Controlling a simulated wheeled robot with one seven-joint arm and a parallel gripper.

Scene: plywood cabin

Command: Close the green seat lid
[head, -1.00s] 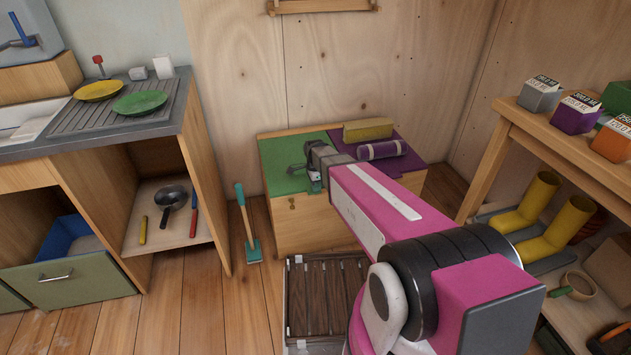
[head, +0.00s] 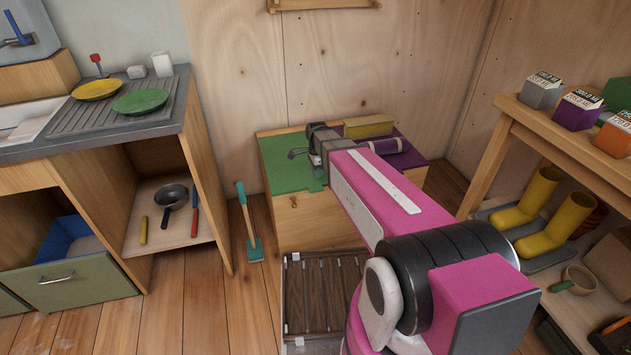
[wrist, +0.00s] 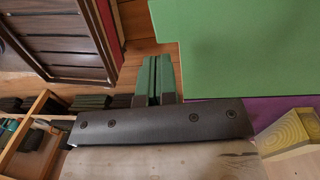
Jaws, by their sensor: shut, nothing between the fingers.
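The green seat lid (head: 275,165) lies flat over the left part of the wooden seat box (head: 310,225). I see no gap under its front edge from here. In the wrist view the green lid (wrist: 245,50) fills the upper right. My gripper (head: 293,153) is above the lid, close to the purple lid (head: 415,157). In the wrist view my gripper's two green-tipped fingers (wrist: 157,62) are shut together with nothing between them, beside the lid's edge. I cannot tell whether they touch it. My wrist hides part of the lid's right side.
A dark slatted crate (head: 320,290) stands in front of the box. A teal-headed tool (head: 248,225) leans at the left. A shelf with cartons (head: 575,110) and yellow boots (head: 540,195) stands right.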

